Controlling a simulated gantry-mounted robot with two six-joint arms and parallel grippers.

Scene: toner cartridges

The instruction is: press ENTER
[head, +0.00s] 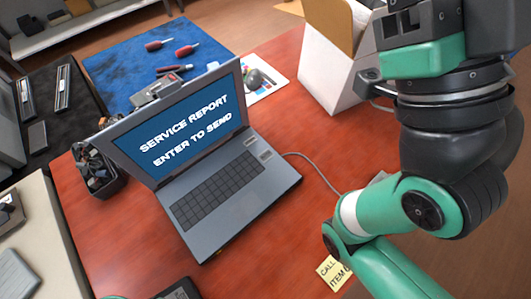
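A grey laptop (285,178) stands open on the red wooden table, turned at an angle in the head view. Its blue screen (187,125) reads "SERVICE REPORT" and "ENTER TO SEND". Its dark keyboard (217,190) is uncovered; single key labels, including ENTER, are too small to read. Two small light patches sit on the body near the keyboard's upper right corner. My green and black right arm fills the right side of the view, apart from the laptop in the picture. I cannot make out the fingertips of either gripper.
A white open box (335,75) stands at the back right. A yellow note (333,272) lies near the front, and a cable (315,168) runs right from the laptop. A black holder (97,172) stands left of the screen. A blue mat (115,70) with red-handled tools lies behind.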

